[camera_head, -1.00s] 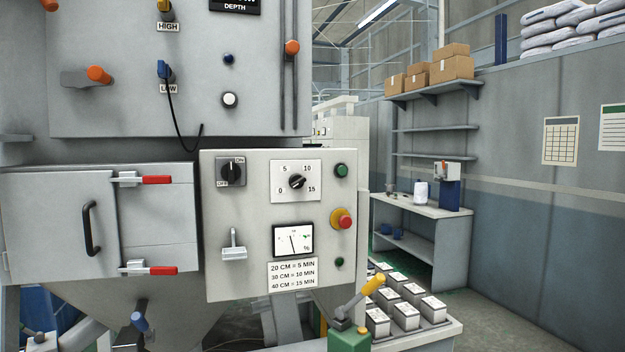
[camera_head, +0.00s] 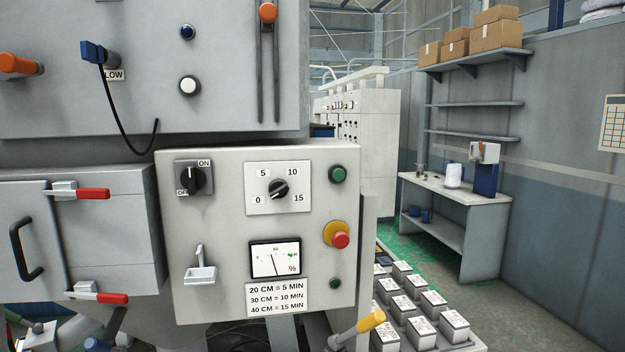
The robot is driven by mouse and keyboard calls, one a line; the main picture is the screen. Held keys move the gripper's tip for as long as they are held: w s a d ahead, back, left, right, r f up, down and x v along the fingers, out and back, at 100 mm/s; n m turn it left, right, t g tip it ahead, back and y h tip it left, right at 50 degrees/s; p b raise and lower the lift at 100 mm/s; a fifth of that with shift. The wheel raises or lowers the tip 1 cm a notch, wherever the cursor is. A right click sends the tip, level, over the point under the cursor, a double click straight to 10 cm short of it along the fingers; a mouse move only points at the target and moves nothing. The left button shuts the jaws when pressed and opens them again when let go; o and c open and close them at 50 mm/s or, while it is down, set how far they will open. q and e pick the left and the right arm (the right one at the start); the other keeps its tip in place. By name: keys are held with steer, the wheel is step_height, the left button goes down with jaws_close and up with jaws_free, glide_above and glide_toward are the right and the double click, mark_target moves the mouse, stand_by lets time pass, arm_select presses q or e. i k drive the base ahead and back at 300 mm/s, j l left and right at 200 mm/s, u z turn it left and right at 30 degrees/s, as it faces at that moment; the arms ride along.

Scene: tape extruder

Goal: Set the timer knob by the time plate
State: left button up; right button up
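The timer knob (camera_head: 279,190) is a black dial on a white scale plate marked 0, 5, 10 and 15. Its pointer seems to lean to the upper right, but it is too small to read surely. The time plate (camera_head: 278,298) is a white label low on the same grey panel. It reads 20 CM = 5 MIN, 30 CM = 10 MIN, 40 CM = 15 MIN. Neither of my grippers is in view.
The panel also carries an ON/OFF switch (camera_head: 193,180), a percent meter (camera_head: 275,258), a red emergency button (camera_head: 340,240) and a small metal lever (camera_head: 200,270). Red-handled latches (camera_head: 93,194) sit left. A yellow-handled lever (camera_head: 368,322) stands below right.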

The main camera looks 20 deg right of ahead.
mark_target(279, 189)
steer(key=i+l+z, duration=0.1)
steer(key=l+u, duration=0.2)
steer(key=l, duration=0.6)
steer(key=l+u, duration=0.25)
steer(key=l, duration=0.5)
steer(key=k+l+u, duration=0.2)
steer(key=l, duration=0.6)
steer(key=i, duration=0.1)
